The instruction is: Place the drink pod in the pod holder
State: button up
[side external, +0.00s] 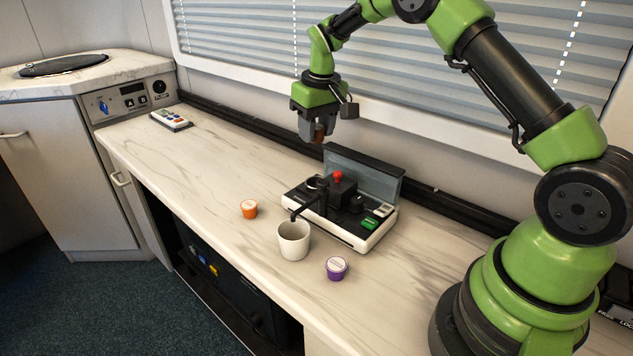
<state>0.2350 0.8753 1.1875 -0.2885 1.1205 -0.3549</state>
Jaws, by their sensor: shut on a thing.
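My gripper (316,135) is shut on a small brown drink pod (319,131), mostly hidden between the fingers. It is held in the air above and behind the coffee machine (350,235), clear of the counter. The machine has a dark top, a red knob and a raised grey lid. A small dark round opening with a light rim, which looks like the pod holder (314,184), sits at its left part. An orange pod (249,209) and a purple pod (336,268) with a pale lid stand on the counter.
A white mug (293,241) stands in front of the machine, under its dark spout. The raised lid (365,175) stands behind the machine, near the window wall. A remote-like device (171,120) lies at the far left. The marble counter (205,165) between is clear.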

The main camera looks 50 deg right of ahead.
send_near(315, 186)
jog(key=f, duration=0.5)
jog(key=shift+w+d, duration=0.1)
jog(key=shift+w, duration=0.3)
jog(key=shift+f, duration=0.6)
jog(key=o, duration=0.9)
jog(key=shift+r, duration=0.15)
